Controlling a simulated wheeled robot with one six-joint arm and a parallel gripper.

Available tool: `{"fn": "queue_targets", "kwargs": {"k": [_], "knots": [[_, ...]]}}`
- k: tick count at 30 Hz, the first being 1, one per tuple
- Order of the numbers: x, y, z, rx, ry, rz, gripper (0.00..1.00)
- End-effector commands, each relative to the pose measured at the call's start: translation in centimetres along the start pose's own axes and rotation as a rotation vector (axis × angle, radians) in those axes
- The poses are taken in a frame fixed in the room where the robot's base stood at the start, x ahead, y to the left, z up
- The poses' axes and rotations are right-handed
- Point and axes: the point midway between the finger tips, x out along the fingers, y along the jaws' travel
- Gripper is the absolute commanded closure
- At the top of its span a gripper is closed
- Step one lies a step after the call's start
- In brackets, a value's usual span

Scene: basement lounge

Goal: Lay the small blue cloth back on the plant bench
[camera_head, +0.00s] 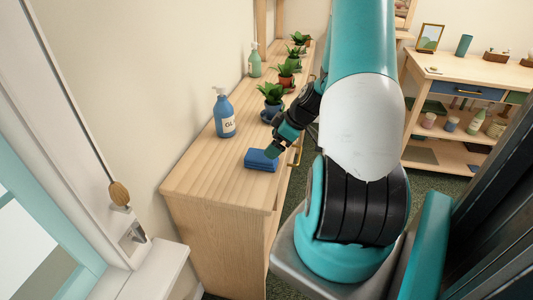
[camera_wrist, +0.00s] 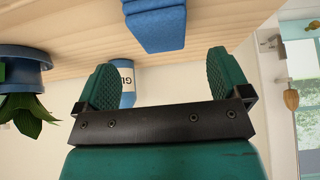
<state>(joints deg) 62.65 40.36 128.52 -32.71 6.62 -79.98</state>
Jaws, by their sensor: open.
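The small blue cloth (camera_head: 261,160) is a folded stack lying flat on the near end of the wooden plant bench (camera_head: 198,172). It also shows at the top of the wrist view (camera_wrist: 155,26), which looks upside down, with the bench top (camera_wrist: 225,18) behind it. My gripper (camera_head: 275,150) is beside the cloth, near the bench's right edge. In the wrist view its two green fingers (camera_wrist: 160,62) are spread with nothing between them, and the cloth is beyond them, apart from both.
A blue pump bottle (camera_head: 224,114) stands behind the cloth, and a green one (camera_head: 254,60) farther back. Potted plants, the nearest in a blue pot (camera_head: 271,108), line the bench's right side. The near left bench top is clear. A shelved table (camera_head: 465,70) stands at the back right.

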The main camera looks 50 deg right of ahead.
Motion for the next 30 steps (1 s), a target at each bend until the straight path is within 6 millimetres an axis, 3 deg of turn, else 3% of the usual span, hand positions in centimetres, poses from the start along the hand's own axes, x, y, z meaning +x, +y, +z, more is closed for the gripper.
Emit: {"fn": "queue_targets", "kwargs": {"k": [6,14,17,19,23,27,30], "knots": [[-3.8,0.1,0.0,0.0,0.0,0.003,0.05],[-5.0,-0.1,0.0,0.001,0.0,-0.002,0.05],[-4.9,-0.6,-1.1,-0.006,-0.003,-0.015,0.05],[-4.8,-1.9,-3.3,-0.018,-0.011,-0.044,0.05],[-4.6,-7.4,-9.9,-0.046,-0.05,-0.139,0.05],[-5.5,-16.9,-16.1,-0.073,-0.128,-0.248,0.05],[-7.0,-24.0,-18.3,-0.092,-0.192,-0.306,0.05]]}}
